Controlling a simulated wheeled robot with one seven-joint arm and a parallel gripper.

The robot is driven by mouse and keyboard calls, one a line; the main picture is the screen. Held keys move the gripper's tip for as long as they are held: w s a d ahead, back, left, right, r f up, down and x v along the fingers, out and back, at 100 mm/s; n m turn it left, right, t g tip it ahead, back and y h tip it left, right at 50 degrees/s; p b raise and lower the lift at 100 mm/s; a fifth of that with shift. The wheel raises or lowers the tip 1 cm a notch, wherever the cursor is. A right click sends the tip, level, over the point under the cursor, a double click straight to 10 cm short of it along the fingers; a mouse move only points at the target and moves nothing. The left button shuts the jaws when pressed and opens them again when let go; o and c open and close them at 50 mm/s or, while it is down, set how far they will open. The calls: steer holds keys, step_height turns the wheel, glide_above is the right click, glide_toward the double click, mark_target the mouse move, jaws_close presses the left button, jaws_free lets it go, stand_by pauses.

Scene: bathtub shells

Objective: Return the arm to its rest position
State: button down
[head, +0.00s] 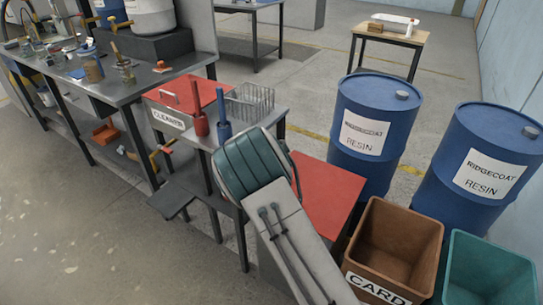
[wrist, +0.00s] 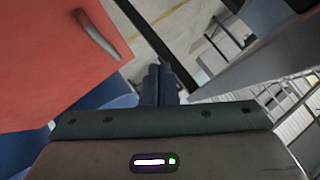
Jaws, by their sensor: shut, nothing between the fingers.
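My arm reaches up from the bottom of the head view, a pale link ending in a dark teal rounded joint. It covers part of the small grey table (head: 180,150). My gripper is hidden behind the arm in the head view. In the wrist view my gripper (wrist: 160,72) shows dark fingers close together, shut with nothing between them. A red lid with a metal handle (wrist: 45,60) fills the left of the wrist view. Wire rack bars (wrist: 290,95) show at the right. I cannot tell how far the fingers are from either.
The small table bears a red-lidded cleaner box (head: 187,95), a wire rack (head: 250,103), and red (head: 201,123) and blue (head: 223,131) handled items. Blue resin barrels (head: 375,105), a brown card bin (head: 395,245) and a teal bin (head: 488,270) stand right. Floor at left is open.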

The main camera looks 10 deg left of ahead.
steer(key=s+d+r+n+g+y+p, duration=0.25)
steer(key=s+d+r+g+p, duration=0.25)
steer(key=s+d+r, duration=1.15)
steer(key=s+d+r+n+g+h+p, duration=0.1)
steer(key=s+d+r, duration=0.1)
steer(key=s, duration=0.7)
steer(key=s+d+r+n+g+h+p, duration=0.1)
steer(key=s+d+r+n, duration=0.1)
steer(key=s+d, duration=0.3)
steer(key=s+d+r+n+g+h, duration=0.1)
steer(key=s+d+r+n, duration=0.1)
steer(key=s, duration=1)
step_height(320, 180, up, 2)
steer(key=shift+s+d+r+p, duration=0.1)
steer(key=shift+s+d+p, duration=0.3)
steer(key=shift+d, duration=0.45)
